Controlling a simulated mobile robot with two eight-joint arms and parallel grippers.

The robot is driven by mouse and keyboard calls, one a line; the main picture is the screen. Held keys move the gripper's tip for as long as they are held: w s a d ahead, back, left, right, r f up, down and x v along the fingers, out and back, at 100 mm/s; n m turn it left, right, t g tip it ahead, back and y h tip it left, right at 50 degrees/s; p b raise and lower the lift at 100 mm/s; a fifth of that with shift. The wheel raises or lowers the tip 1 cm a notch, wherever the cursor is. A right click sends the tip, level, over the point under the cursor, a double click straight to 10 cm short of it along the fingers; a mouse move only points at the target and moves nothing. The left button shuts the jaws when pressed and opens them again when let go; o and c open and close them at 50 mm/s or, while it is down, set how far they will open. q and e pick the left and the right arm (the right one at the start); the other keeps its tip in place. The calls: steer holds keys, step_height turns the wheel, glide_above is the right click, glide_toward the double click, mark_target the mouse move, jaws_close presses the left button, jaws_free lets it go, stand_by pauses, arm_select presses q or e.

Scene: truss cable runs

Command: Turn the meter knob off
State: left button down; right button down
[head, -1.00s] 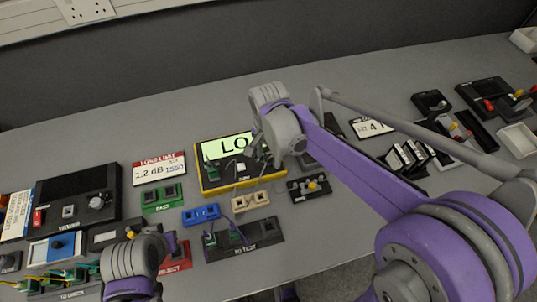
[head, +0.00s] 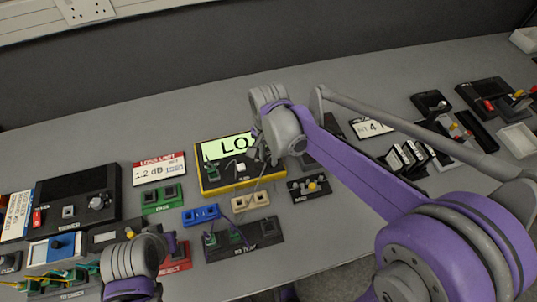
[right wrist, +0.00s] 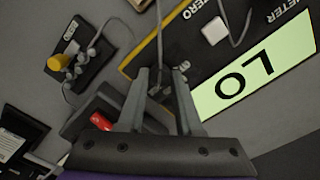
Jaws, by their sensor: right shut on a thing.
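The meter (head: 212,188) is a black box with a yellow edge and a lit green display (head: 232,146) reading "LO". In the right wrist view the display (right wrist: 250,85) and a white button marked ZERO (right wrist: 214,31) lie beside the fingers. My right gripper (head: 259,158) is over the right part of the meter. In the right wrist view its fingers (right wrist: 160,78) are shut on a dark knob (right wrist: 158,91) at the meter, mostly hidden between them. My left arm's wrist shows at the bottom left of the head view; its fingertips cannot be made out.
Green (head: 162,202), blue (head: 201,215) and cream (head: 250,203) blocks stand near the meter. A small box with a yellow knob (head: 312,186) is close on its right. Thin cables run around the gripper. A loss limit card (head: 158,170) lies left.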

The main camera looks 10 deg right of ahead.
mark_target(269, 159)
steer(key=n, duration=0.5)
steer(key=shift+n, duration=0.4)
arm_select(q)
steer(key=shift+f, duration=0.1)
arm_select(e)
steer(key=n, duration=1.1)
steer(key=shift+n, duration=0.4)
steer(key=n, duration=0.5)
arm_select(q)
steer(key=shift+f, duration=0.1)
arm_select(e)
steer(key=shift+n, duration=0.3)
steer(key=c, duration=0.6)
jaws_free()
arm_select(q)
steer(key=shift+r+p, duration=0.4)
steer(key=shift+r, duration=0.2)
arm_select(e)
step_height(269, 159, up, 11)
steer(key=shift+f, duration=0.1)
